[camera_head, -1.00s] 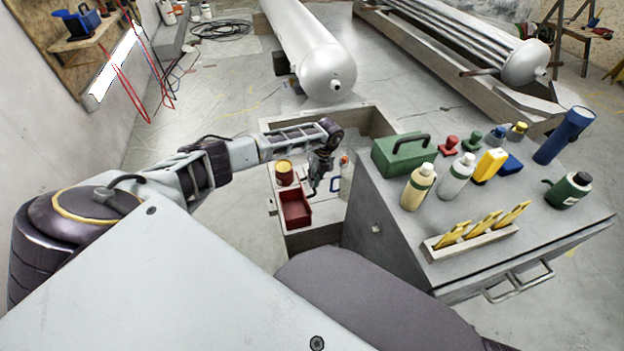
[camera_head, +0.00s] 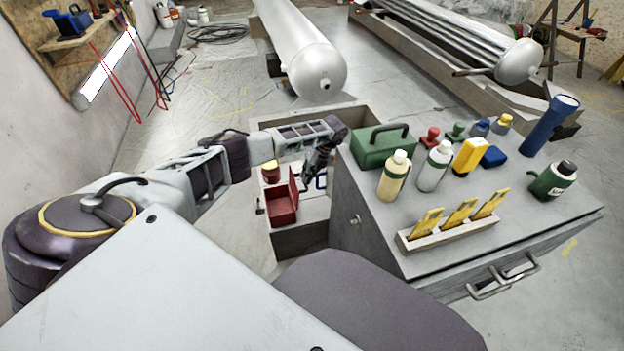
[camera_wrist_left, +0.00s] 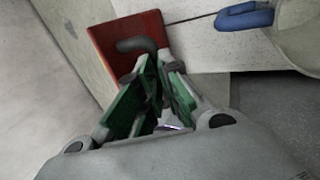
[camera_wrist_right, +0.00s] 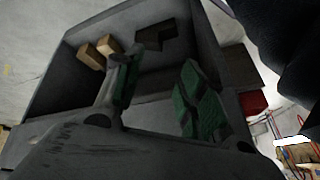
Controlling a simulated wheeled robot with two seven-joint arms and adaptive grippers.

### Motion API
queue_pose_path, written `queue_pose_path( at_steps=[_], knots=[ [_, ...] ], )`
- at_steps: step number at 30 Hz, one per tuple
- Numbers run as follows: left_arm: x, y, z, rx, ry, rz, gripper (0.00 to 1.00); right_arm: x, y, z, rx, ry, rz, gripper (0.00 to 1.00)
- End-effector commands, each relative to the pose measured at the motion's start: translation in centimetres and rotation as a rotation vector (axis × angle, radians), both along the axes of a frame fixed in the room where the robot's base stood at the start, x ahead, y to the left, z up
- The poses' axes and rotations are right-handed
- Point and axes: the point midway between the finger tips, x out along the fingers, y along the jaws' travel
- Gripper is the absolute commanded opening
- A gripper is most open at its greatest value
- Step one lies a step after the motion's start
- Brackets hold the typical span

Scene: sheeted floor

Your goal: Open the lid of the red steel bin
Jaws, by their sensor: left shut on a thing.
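The red steel bin (camera_head: 282,208) stands on a low pale surface left of the grey cabinet. Its red lid (camera_head: 293,184) stands raised at the bin's right side. In the left wrist view the lid (camera_wrist_left: 120,45) shows as a red panel with a dark curved handle (camera_wrist_left: 136,45). My left gripper (camera_wrist_left: 158,66) is closed around part of that handle. In the head view my left gripper (camera_head: 312,178) is beside the lid and partly hidden. My right gripper (camera_wrist_right: 158,65) is open and empty, seen only in the right wrist view.
The grey cabinet (camera_head: 345,225) stands close right of the bin, with a green toolbox (camera_head: 383,148), bottles and yellow tools on top. A red-and-yellow can (camera_head: 270,172) stands behind the bin. In the right wrist view, wooden blocks (camera_wrist_right: 97,52) lie in an open grey compartment.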

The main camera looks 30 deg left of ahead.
Motion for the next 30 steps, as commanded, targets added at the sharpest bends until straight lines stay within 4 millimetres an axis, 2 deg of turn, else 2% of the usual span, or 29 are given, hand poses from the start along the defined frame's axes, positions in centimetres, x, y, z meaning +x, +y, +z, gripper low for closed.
queue_pose_path(
  at_steps=[1,15,16,22,30],
  knots=[
    [-1.26,1.15,-1.22,0.020,0.032,0.010,0.00,0.03,0.06,-0.32,0.004,-0.003,-0.002,0.40],
    [-1.28,1.50,-1.09,0.025,0.038,0.010,0.00,0.11,0.12,-0.45,0.008,-0.008,-0.003,0.40],
    [-1.28,1.51,-1.10,0.024,0.037,0.010,0.09,0.10,0.11,-0.44,0.008,-0.008,-0.003,0.40],
    [-1.08,1.30,-0.94,0.021,0.033,0.008,0.34,0.09,0.04,-0.42,0.007,-0.008,-0.005,0.40],
    [-0.80,0.91,-0.72,0.015,0.026,0.005,0.34,0.16,0.17,-0.36,0.009,-0.009,-0.003,0.40]
  ],
)
